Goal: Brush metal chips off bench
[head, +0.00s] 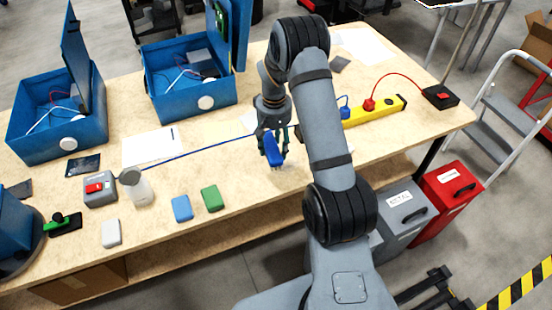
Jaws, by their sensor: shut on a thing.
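My gripper (272,149) is above the middle of the wooden bench (225,235), near its front edge. It is shut on a blue object (274,156), which hangs tilted between the fingers. Its underside is partly hidden, so I cannot tell whether it is a brush or whether it touches the bench. A green-and-black hand tool (65,223) lies at the bench's left end. I cannot make out metal chips on the bench; they may be too small or hidden by my arm.
Two open blue enclosures (58,140) (188,92) stand at the back left. Blue (182,208), green (212,198) and white (111,233) blocks sit near the front edge. A yellow power strip (375,110) lies right. A blue cable (200,153) crosses the middle.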

